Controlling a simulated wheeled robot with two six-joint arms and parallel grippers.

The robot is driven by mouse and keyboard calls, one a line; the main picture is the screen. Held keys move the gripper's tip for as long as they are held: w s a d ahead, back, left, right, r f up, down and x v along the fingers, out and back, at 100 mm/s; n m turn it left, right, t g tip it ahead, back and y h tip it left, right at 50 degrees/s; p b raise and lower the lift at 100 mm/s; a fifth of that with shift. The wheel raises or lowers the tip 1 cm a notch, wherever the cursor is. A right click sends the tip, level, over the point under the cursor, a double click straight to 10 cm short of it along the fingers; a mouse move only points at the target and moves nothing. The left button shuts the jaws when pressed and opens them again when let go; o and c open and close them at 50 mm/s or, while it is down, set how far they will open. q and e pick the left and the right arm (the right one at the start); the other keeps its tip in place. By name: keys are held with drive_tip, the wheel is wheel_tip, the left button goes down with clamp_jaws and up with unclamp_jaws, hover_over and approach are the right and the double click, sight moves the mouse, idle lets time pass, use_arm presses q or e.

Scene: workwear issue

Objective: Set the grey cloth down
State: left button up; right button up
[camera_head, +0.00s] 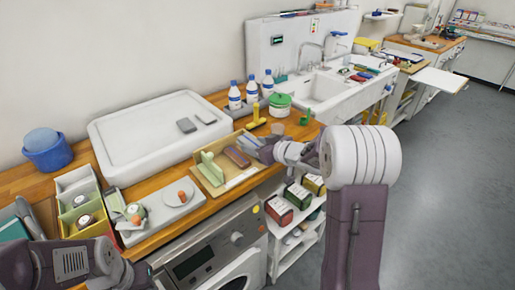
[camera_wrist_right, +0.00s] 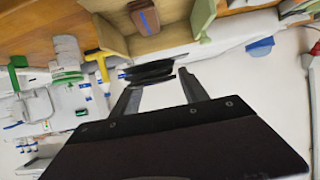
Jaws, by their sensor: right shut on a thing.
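My right gripper (camera_head: 262,150) is above the wooden counter, at the right end of the shallow wooden tray (camera_head: 231,183). In the right wrist view its fingers (camera_wrist_right: 155,88) are shut on a dark grey, flat, folded thing, which I take to be the grey cloth (camera_wrist_right: 150,71). The cloth is held clear of the tray, near its edge in that view. In the head view the cloth is mostly hidden by the gripper. Part of my left arm shows at the lower left, but its fingertips are not visible.
The tray holds a green upright piece (camera_head: 211,168) and a purple-brown block (camera_head: 237,157). A white basin (camera_head: 125,135) with two grey pieces stands behind. Blue-capped bottles (camera_head: 235,98), a green-lidded pot (camera_head: 279,105) and a yellow tool (camera_head: 256,116) stand nearby. Open bins (camera_head: 75,190) are at the left.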

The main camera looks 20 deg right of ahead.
drive_tip(key=shift+a+r, duration=0.1)
drive_tip(key=shift+a, duration=0.05)
drive_tip(key=shift+w+a, duration=0.1)
drive_tip(key=shift+a, duration=0.2)
hover_over(239, 157)
wheel_tip(239, 157, down, 7)
drive_tip(key=shift+w+r, duration=0.1)
wheel_tip(239, 157, down, 4)
drive_tip(key=shift+f+b, duration=0.15)
drive_tip(key=shift+b, duration=0.45)
drive_tip(key=o, duration=1.3)
drive_tip(key=shift+f, duration=0.1)
drive_tip(key=shift+o, duration=0.2)
